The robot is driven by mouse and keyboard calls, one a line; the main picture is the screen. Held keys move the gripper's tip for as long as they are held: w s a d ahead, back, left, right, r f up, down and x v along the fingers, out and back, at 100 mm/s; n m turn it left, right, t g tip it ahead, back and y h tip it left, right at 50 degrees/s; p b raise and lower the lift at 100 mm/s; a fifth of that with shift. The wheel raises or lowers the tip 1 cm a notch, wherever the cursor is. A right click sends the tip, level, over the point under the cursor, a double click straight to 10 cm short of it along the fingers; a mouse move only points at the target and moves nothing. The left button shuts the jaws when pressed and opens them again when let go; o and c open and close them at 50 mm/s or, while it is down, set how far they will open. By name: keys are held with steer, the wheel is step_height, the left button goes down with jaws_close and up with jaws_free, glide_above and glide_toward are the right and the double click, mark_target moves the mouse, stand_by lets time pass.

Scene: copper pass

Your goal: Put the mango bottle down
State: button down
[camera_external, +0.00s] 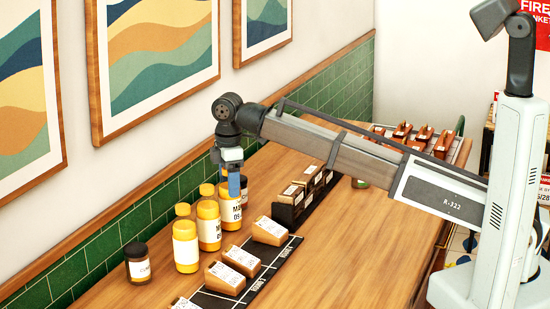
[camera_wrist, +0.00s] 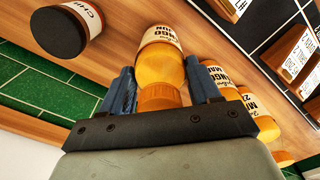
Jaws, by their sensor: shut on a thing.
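My gripper (camera_external: 234,182) points down and is shut on the mango bottle (camera_external: 229,212), a yellow bottle with an orange cap and white label. In the wrist view the mango bottle (camera_wrist: 160,67) sits between the two blue fingers of my gripper (camera_wrist: 162,90), cap toward the camera. In the external view it looks upright at the far end of the row of yellow bottles, partly hidden by the finger. I cannot tell whether its base touches the wooden counter (camera_external: 310,270).
Similar yellow bottles (camera_external: 186,248) stand close on the near side, also in the wrist view (camera_wrist: 256,106). A dark-lidded jar (camera_external: 138,264) stands nearest. Another dark-lidded jar (camera_wrist: 66,33) shows beyond in the wrist view.

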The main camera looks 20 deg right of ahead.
steer(key=shift+f, duration=0.1)
steer(key=shift+c, duration=1.2)
jaws_free()
step_height(320, 180, up, 12)
steer(key=shift+r, duration=0.15)
